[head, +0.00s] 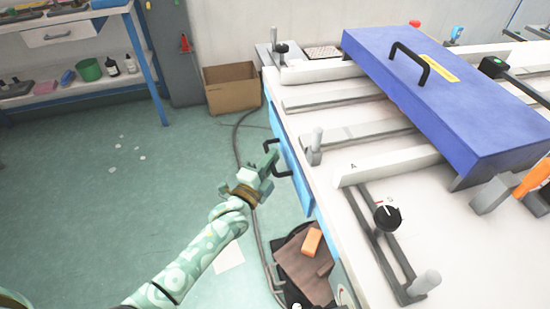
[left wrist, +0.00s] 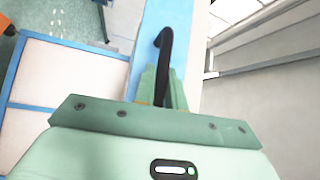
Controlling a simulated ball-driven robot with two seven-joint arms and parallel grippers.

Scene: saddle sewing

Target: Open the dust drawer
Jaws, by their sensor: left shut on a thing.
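The blue dust drawer (head: 296,176) is in the left side of the white worktable in the head view. Black handle parts (head: 284,173) show on both sides of my left gripper (head: 268,164). The gripper is shut on the handle, its pale green fingers across the middle. In the left wrist view, the black handle (left wrist: 165,42) rises from between the fingers (left wrist: 162,88), in front of a blue surface. The drawer's inside is hidden, and I cannot tell whether its front stands out from the table. My right gripper is not in view.
A blue cover (head: 455,95) with a black handle lies across rails on the worktable (head: 320,185). Below the drawer, a dark bin (head: 300,265) holds brown pieces and an orange block. A cardboard box (head: 232,90) and cable stand behind my arm. Green floor left is mostly clear.

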